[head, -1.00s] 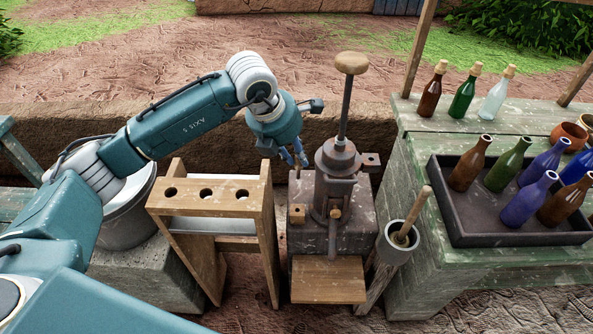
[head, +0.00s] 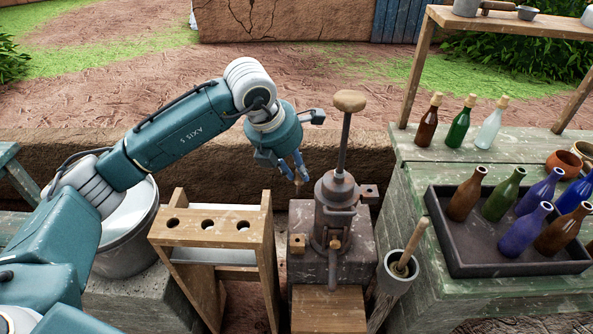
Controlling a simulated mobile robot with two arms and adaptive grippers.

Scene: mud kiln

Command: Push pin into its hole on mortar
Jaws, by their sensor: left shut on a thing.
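The dark metal mortar (head: 332,218), a squat cylinder on a square block, stands at the centre of the head view. A rod with a round wooden knob (head: 350,101) rises from its top. My left gripper (head: 297,172) is just left of and behind the mortar's top, pointing down. It is shut on a small brownish thing (head: 299,181), probably the pin, mostly hidden by the fingers. It appears apart from the mortar. The hole for the pin cannot be made out. My right gripper is not in view.
A wooden rack (head: 211,232) with three holes stands left of the mortar. A grey cup with a wooden pestle (head: 398,268) is close on its right. A dark tray (head: 455,255) of bottles lies farther right. A mud wall (head: 190,160) runs behind.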

